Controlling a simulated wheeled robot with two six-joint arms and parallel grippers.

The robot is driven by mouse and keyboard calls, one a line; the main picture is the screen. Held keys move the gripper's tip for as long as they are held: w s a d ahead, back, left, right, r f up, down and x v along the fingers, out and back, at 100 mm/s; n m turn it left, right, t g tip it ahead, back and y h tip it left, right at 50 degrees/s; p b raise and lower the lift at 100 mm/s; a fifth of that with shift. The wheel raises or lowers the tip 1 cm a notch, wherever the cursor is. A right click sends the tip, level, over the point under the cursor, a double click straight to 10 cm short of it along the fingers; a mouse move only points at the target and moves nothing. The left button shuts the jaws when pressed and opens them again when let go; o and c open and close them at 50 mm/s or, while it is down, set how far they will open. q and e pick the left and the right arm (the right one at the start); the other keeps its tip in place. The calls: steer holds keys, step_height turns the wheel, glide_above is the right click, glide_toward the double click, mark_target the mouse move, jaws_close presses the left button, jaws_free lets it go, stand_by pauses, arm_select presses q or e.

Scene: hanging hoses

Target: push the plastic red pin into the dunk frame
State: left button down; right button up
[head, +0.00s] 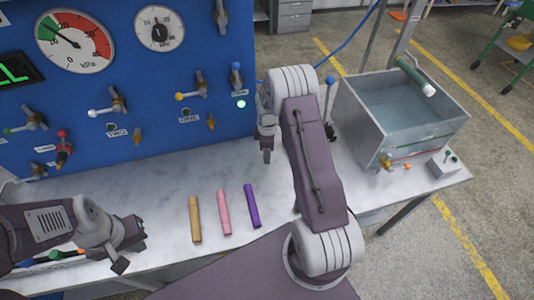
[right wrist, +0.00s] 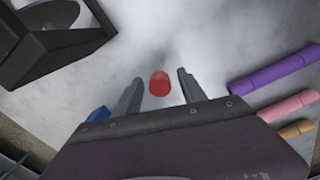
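A short red cylinder, the red pin (right wrist: 159,84), shows end-on between the two fingers of my right gripper (right wrist: 160,90) in the right wrist view. A gap shows on each side of it, so the fingers are open and not touching it. In the head view the pin is hidden; my right gripper (head: 267,150) points down above the bench near the blue panel. My left gripper (head: 128,245) is at the lower left, its fingers apart and empty. A metal water tank (head: 350,118) stands at the right; I cannot make out which part is the dunk frame.
Tan (head: 194,219), pink (head: 224,212) and purple (head: 252,205) hoses lie on the bench (head: 170,185). A green cylinder (head: 415,75) rests over the tank. The blue panel (head: 130,80) carries gauges and valves. A black block (right wrist: 50,35) lies left of my right gripper.

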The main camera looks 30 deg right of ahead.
jaws_close()
steer(key=shift+r, duration=0.55)
step_height(320, 180, up, 3)
steer(key=shift+w+f+b, duration=0.1)
steer(key=shift+b, duration=0.25)
steer(key=s+d+r+b, duration=0.1)
steer(key=s+d+r, duration=0.5)
steer(key=s, duration=0.3)
steer(key=shift+s+d+r, duration=0.4)
steer(key=shift+r, duration=0.25)
